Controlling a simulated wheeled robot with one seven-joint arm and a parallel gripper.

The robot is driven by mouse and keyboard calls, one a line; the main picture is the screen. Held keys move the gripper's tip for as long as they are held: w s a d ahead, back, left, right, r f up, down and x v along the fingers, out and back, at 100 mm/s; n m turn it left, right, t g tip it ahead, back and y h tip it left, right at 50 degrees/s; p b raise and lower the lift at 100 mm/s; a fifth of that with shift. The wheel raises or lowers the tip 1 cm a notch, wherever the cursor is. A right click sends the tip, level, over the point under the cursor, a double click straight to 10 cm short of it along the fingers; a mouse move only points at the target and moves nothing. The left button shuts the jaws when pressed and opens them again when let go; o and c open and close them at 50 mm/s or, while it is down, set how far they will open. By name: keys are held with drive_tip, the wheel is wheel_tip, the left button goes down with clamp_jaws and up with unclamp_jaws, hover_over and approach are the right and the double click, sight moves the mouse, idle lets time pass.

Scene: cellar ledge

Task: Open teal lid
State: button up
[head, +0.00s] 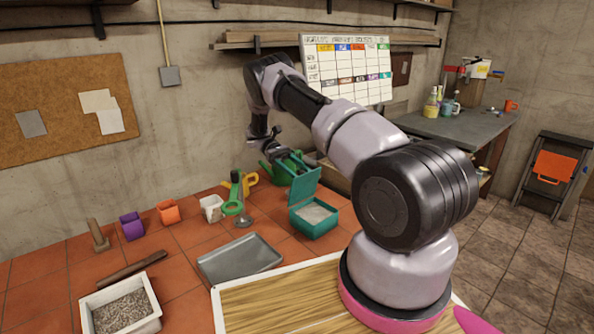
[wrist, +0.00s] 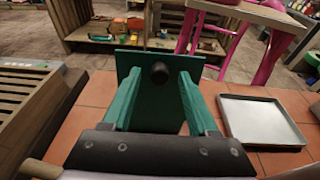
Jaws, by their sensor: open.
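The teal box (head: 314,228) stands on the red tiled ledge, with a pale filling visible inside. Its teal lid (head: 303,187) is raised, standing steeply up from the box. In the wrist view the teal lid (wrist: 150,113) faces me, with a dark round knob (wrist: 160,72) on it. My gripper (head: 291,158) is at the upper part of the raised lid. In the wrist view my gripper (wrist: 160,78) is open, its two green fingers on either side of the knob. I cannot tell whether they touch the lid.
A grey metal tray (head: 240,259) lies left of the box. A green watering can (head: 281,175) stands behind the lid. A white pot (head: 211,209), a green-handled tool (head: 233,205) and an orange pot (head: 168,212) stand farther left. Bare tiles lie between them.

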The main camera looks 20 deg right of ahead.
wheel_tip(320, 180, up, 10)
idle(0.6)
drive_tip(key=shift+s, duration=0.1)
idle(0.3)
